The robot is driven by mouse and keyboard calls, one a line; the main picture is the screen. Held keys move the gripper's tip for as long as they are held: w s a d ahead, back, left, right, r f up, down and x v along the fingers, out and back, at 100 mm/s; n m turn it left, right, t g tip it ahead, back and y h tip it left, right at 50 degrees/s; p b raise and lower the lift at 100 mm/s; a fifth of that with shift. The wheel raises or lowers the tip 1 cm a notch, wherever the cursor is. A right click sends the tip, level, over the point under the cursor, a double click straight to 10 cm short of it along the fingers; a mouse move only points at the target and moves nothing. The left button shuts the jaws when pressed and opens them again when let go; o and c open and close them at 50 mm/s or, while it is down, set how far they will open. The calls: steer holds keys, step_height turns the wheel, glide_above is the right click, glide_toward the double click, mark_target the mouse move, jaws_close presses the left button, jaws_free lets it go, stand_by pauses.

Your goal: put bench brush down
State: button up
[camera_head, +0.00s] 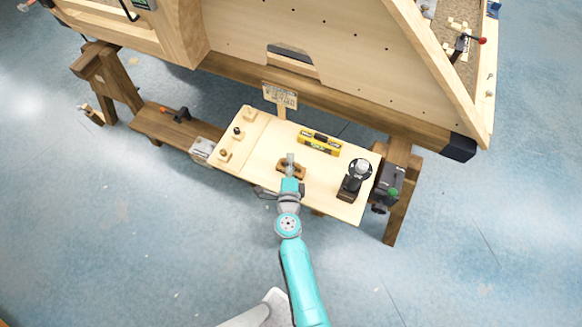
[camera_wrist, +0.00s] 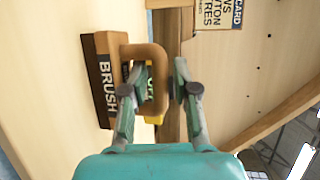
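The bench brush (camera_wrist: 105,78) shows in the wrist view as a brown block labelled BRUSH, with dark bristles on its left side and a looped handle (camera_wrist: 158,80). My gripper (camera_wrist: 161,70) has its fingers on either side of the handle's outer bar. I cannot tell whether they press on it. In the head view, my gripper (camera_head: 290,160) is over the pale work board, and the brush (camera_head: 299,172) shows partly behind it. The brush is at or close above the board (camera_head: 325,202); contact is unclear.
A yellow level (camera_head: 320,142) lies behind the brush. A black hand plane (camera_head: 355,180) stands to the right, and knobbed wooden pieces (camera_head: 224,155) lie left. A small sign (camera_head: 280,96) stands at the back edge, below a large wooden frame (camera_head: 340,60). Bare board lies in front.

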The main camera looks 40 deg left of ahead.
steer(key=shift+w+a+f, duration=0.1)
steer(key=shift+w+a, duration=0.05)
steer(key=shift+w, duration=0.05)
jaws_close()
stand_by(0.3)
